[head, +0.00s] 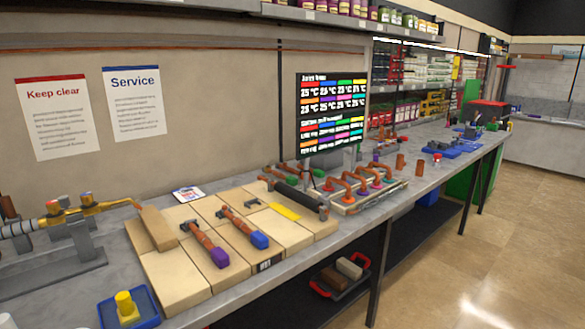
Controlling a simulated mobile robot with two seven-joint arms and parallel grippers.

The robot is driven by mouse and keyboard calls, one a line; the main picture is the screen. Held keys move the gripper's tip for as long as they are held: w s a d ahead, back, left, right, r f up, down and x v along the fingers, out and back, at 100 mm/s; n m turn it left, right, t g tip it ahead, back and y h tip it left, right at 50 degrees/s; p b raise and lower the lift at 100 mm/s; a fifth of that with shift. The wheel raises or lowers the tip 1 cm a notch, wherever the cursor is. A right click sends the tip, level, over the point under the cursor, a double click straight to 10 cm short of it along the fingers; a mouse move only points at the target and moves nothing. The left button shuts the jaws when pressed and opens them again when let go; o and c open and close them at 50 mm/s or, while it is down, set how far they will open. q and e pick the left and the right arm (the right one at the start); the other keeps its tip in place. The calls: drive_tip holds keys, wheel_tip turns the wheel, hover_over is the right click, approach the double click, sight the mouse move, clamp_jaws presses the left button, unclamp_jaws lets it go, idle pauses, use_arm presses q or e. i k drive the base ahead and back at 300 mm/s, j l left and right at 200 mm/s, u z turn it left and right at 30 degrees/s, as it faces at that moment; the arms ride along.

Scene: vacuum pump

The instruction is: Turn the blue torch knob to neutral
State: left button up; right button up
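A brass torch (98,206) lies on a grey stand (55,268) at the far left of the bench, with its ribbed hose running off the left edge. Two small knobs sit on top of the torch body, a left knob (54,207) and a right knob (86,197). Both show reddish-orange, and the right one seems to have some blue, but they are too small to tell their colours or turn positions surely. The torch's thin nozzle points right, towards a tan block. Neither of my grippers is in view.
Pale tan blocks (174,270) cover the bench right of the torch and carry copper pipes with a purple end (219,258) and a blue end (259,239). A blue tray (109,315) with a yellow item stands in front. A dark screen (330,112) stands behind.

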sight(87, 199)
drive_tip(key=u, duration=1.35)
drive_tip(key=i+l+u, duration=0.1)
drive_tip(key=l+u, duration=0.15)
drive_tip(key=l, duration=0.2)
